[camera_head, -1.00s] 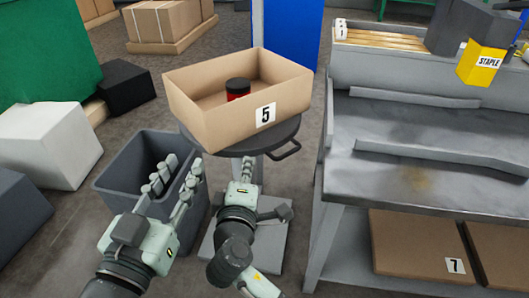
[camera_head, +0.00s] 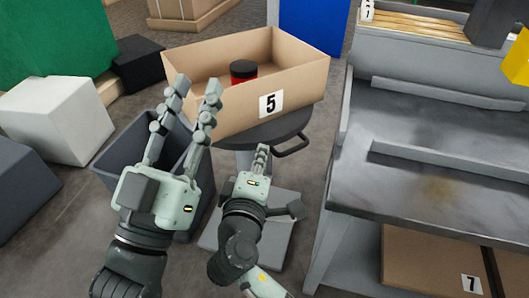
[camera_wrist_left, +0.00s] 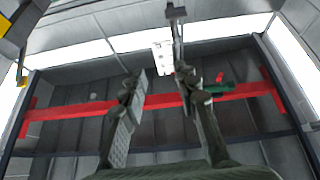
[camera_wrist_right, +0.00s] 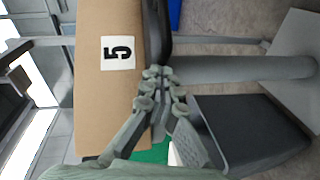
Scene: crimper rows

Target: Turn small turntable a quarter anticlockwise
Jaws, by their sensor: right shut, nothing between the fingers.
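The small turntable (camera_head: 262,135) is a dark round plate on a grey post, with a loop handle (camera_head: 294,145) at its front right. An open cardboard box (camera_head: 300,100) marked 5 sits on it, with a red jar with a black lid (camera_head: 243,71) inside. My left gripper (camera_head: 195,88) is open and empty, raised in front of the box's left side. My right gripper (camera_head: 262,150) is shut and empty, low in front of the plate's edge, left of the handle.
A grey bin (camera_head: 115,160) stands on the floor behind my left gripper. A grey metal workbench (camera_head: 440,130) is close on the right, with a box marked 7 (camera_head: 425,262) on its lower shelf. White and black blocks lie at the left.

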